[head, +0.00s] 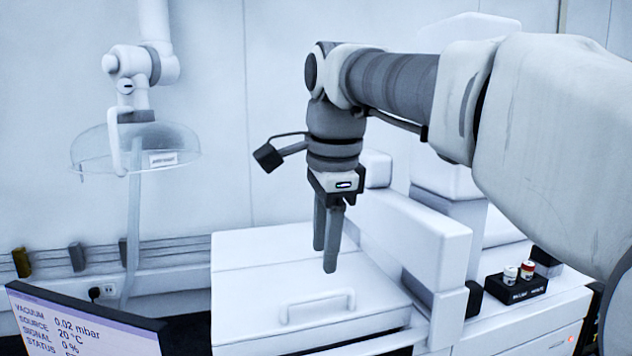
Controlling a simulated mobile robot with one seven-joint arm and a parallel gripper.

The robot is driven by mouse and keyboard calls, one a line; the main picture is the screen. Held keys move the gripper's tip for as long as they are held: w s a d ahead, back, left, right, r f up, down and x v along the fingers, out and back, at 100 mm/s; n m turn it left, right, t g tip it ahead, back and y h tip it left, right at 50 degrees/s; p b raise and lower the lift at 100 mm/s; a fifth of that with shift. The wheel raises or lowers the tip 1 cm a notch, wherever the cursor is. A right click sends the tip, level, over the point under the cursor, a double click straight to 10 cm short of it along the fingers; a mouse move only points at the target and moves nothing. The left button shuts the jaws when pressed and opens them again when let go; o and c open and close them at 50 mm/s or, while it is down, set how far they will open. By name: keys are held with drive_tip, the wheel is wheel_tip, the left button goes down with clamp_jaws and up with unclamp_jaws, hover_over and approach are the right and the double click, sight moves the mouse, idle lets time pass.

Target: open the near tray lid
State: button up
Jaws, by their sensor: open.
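The near tray lid (255,299) is a flat white panel on top of the white instrument, at the lower middle of the head view. It looks closed. A pale bar handle (317,307) stands on it near its front edge. My gripper (326,262) points down above the lid, with two dark grey fingers apart and nothing between them. The fingertips appear above and a little behind the handle in the picture. I cannot tell their exact height over the lid.
A white raised arm-like housing (415,235) stands just right of the lid. A black vial holder (515,288) with two small capped vials sits further right. A monitor (85,322) is at the lower left. A clear dome hood (135,148) hangs at the upper left.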

wheel_tip(320, 180, up, 9)
drive_tip(key=s+p, duration=0.1)
drive_tip(key=shift+s+d, duration=0.25)
drive_tip(key=shift+s, duration=0.15)
